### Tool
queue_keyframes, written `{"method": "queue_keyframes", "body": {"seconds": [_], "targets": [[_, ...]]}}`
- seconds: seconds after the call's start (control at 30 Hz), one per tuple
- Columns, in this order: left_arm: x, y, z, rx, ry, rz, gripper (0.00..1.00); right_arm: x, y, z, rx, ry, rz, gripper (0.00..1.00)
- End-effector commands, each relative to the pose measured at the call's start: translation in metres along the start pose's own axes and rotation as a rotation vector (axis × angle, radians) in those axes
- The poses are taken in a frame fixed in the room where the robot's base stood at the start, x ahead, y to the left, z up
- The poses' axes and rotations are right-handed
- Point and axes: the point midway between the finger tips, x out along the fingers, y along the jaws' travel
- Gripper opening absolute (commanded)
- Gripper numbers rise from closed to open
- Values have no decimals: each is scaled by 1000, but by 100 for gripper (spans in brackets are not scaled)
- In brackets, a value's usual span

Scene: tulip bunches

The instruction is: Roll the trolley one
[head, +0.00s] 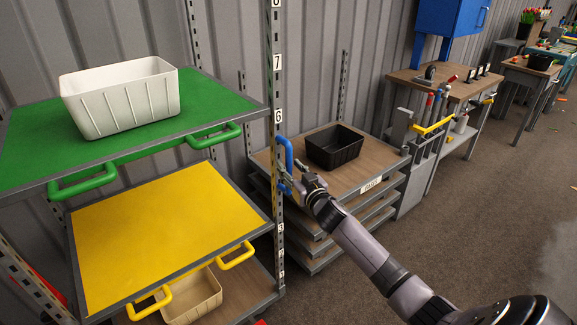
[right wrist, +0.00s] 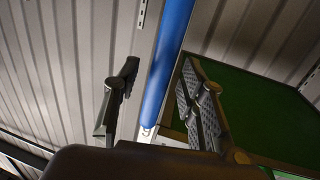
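A low trolley (head: 368,170) with a wooden top and several stacked shelves stands against the wall in the head view. A blue upright handle (head: 285,155) is at its left end, partly hidden by my gripper and a shelf post. My right gripper (head: 286,178) is at this handle. In the right wrist view, the blue handle (right wrist: 172,60) runs between the two spread fingers of the right gripper (right wrist: 160,98), with gaps on both sides. The fingers are open and not closed on it. My left gripper does not show.
A black basket (head: 334,148) sits on the trolley top. At left, a rack holds a green shelf (head: 215,95) with a white bin (head: 120,97) and a yellow shelf (head: 160,230). A workbench (head: 425,80) stands at right. The brown floor (head: 480,210) is clear.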

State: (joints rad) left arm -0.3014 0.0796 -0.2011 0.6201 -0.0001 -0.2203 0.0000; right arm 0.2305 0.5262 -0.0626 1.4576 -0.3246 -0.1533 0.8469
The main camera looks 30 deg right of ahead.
Motion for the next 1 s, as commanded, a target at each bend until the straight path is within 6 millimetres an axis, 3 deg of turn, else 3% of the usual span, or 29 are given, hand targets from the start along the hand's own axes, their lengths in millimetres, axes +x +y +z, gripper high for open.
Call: {"method": "queue_keyframes", "body": {"seconds": [0.2, 0.47, 1.0], "targets": [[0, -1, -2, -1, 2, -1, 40, 15, 0, 0, 0, 0, -1, 38], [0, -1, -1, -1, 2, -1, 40, 16, 0, 0, 0, 0, -1, 38], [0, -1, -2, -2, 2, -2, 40, 15, 0, 0, 0, 0, -1, 3]]}}
